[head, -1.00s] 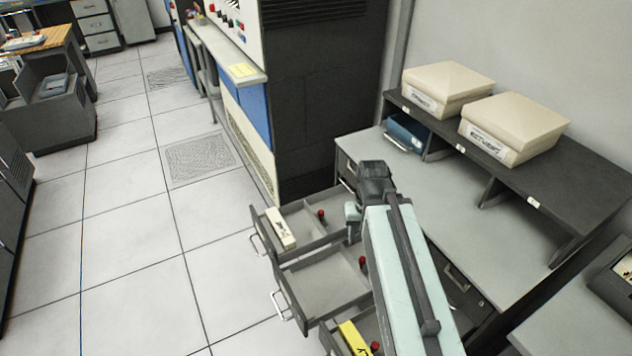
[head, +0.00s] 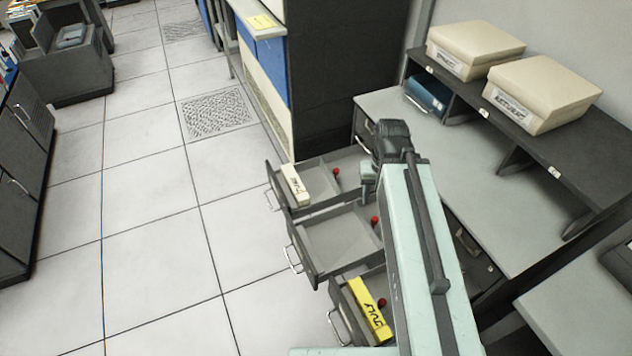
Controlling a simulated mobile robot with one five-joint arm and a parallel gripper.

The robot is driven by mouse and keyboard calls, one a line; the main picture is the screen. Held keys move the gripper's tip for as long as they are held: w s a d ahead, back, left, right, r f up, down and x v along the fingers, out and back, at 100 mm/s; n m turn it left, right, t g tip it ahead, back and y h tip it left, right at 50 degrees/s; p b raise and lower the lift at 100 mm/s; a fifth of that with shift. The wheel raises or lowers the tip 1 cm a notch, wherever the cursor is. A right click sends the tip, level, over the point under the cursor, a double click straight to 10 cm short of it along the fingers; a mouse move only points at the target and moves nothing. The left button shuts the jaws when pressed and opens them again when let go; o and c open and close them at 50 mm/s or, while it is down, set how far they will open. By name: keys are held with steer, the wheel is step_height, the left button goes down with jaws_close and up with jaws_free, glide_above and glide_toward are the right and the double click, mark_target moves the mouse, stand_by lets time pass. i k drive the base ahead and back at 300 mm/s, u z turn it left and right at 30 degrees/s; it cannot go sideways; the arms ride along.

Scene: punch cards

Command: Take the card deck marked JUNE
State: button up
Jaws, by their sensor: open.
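A cream card deck (head: 296,185) lies in the farthest open drawer (head: 328,180), near its front. Its dark lettering is too small to read surely. A yellow card deck (head: 369,309), marked JULY, lies in the nearest open drawer (head: 345,318). The middle drawer (head: 340,243) is open and holds no deck. My gripper (head: 368,180) is at the far end of my pale green arm, just right of the farthest drawer, with its jaws open. No deck shows in it, though its fingertips are mostly hidden.
Red knobs stand in the drawers, one (head: 336,173) in the farthest. A grey desk (head: 450,150) with a dark shelf (head: 575,155) bears two cream boxes (head: 545,90). A dark cabinet stands behind the drawers. The tiled floor (head: 150,250) at left is clear.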

mark_target(295, 187)
steer(key=u, duration=0.4)
steer(key=k, duration=1.3)
steer(key=u, duration=1.05)
steer(key=i, duration=0.7)
steer(key=u, duration=0.55)
steer(key=i, duration=1.7)
steer(key=z, duration=0.65)
steer(key=i, duration=1.2)
steer(key=z, duration=1.05)
steer(key=k, duration=0.85)
steer(key=z, duration=0.15)
steer(key=i, duration=0.8)
